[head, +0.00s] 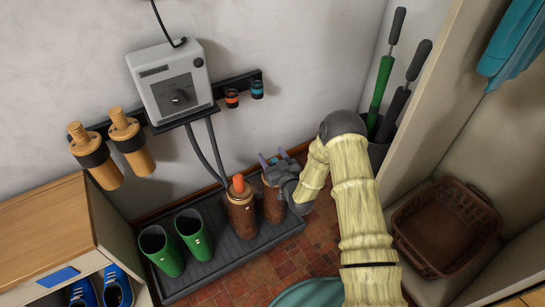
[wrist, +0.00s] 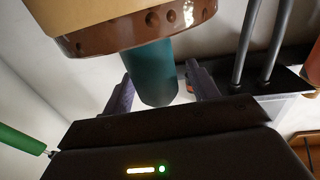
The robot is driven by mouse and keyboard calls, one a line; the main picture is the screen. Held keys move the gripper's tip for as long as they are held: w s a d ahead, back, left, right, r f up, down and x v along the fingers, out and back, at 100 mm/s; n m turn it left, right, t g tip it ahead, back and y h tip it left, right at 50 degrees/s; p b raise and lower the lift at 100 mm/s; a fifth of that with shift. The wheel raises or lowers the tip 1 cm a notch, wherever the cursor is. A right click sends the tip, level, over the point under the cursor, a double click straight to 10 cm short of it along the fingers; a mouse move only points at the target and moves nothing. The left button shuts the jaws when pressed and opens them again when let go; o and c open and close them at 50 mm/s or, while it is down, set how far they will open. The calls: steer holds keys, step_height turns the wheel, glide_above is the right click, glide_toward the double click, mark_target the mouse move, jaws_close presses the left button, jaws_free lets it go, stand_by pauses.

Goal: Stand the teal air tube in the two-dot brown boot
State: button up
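The teal air tube (wrist: 154,72) sticks out of a brown boot's dotted rim (wrist: 180,24) in the wrist view. Two dots close together show on the rim, with others farther along. In the head view this is the right brown boot (head: 272,203), upright on the dark tray, with a small teal bit (head: 273,161) at its top. My gripper (wrist: 165,90) has its purple fingers on either side of the tube. A gap shows at the right finger, so it looks open around the tube. In the head view my gripper (head: 274,158) partly covers the boot's top.
The left brown boot (head: 241,217) holds an orange tube (head: 238,184). Green boots (head: 160,250) stand left on the tray (head: 225,262). A grey dryer box (head: 172,84) with hoses hangs behind. A bin with green and black-handled items (head: 380,95) is right, near a brown basket (head: 445,225).

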steer(key=shift+s, duration=0.1)
steer(key=p+v, duration=0.5)
steer(key=v, duration=1.2)
stand_by(0.7)
